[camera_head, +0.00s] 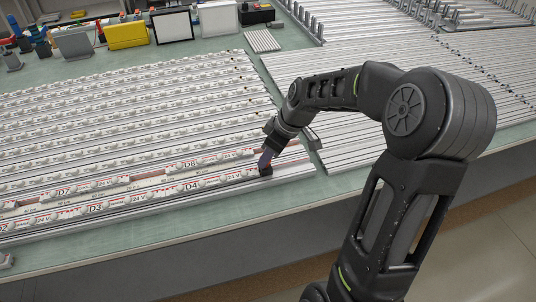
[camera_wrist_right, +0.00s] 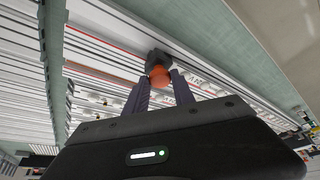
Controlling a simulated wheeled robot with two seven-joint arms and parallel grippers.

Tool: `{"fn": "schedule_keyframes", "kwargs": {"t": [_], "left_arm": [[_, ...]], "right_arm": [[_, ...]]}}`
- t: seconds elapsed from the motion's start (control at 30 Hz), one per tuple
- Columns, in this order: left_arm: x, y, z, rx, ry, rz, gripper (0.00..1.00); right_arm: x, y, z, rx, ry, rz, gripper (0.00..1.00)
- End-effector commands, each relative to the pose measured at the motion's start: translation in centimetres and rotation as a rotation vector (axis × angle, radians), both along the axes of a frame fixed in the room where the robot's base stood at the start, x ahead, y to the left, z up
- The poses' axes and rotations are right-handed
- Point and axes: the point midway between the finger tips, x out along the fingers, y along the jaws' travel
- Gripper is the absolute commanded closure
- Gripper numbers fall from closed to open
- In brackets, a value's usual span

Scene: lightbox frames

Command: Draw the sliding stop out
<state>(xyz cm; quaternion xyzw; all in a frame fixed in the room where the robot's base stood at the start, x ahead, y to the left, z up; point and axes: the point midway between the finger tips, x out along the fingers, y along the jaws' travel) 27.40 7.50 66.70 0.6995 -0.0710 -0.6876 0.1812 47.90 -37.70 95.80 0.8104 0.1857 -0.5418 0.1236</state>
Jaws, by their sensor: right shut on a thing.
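The sliding stop looks like a small black block with a round orange knob (camera_wrist_right: 159,75), at the right end of the front rails. Its dark block (camera_head: 265,169) also shows in the head view, just under my right gripper (camera_head: 267,158). In the right wrist view, the two fingers of my right gripper (camera_wrist_right: 160,92) reach to either side of the knob and are shut on it. The fingers partly hide the stop in the head view. My left gripper is out of view.
Long rails with white lamp pieces and labels such as D4 and D8 (camera_head: 190,164) cover the table's left side. More bare rails (camera_head: 400,60) lie to the right across a narrow green gap. A yellow box (camera_head: 126,35) and framed panels stand at the back.

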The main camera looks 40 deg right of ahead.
Motion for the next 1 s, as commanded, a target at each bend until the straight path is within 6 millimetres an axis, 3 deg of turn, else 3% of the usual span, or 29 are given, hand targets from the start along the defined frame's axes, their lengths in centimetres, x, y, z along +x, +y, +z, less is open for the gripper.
{"fn": "schedule_keyframes", "kwargs": {"t": [0.33,0.63,0.67,0.9,1.0], "left_arm": [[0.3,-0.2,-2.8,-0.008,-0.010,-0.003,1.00],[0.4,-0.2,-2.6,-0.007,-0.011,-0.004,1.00],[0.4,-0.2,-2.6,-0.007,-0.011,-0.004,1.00],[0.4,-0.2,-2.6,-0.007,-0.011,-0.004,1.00],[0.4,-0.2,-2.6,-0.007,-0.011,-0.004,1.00]], "right_arm": [[-1.6,-5.1,-0.3,-0.003,-0.004,-0.005,1.00],[-1.9,-5.4,0.1,-0.001,-0.001,-0.002,1.00],[-1.9,-5.4,0.1,-0.001,-0.001,-0.002,0.69],[-1.9,-5.4,0.0,-0.001,0.000,0.000,0.49],[-1.9,-5.4,0.0,-0.001,0.000,0.000,0.48]]}}
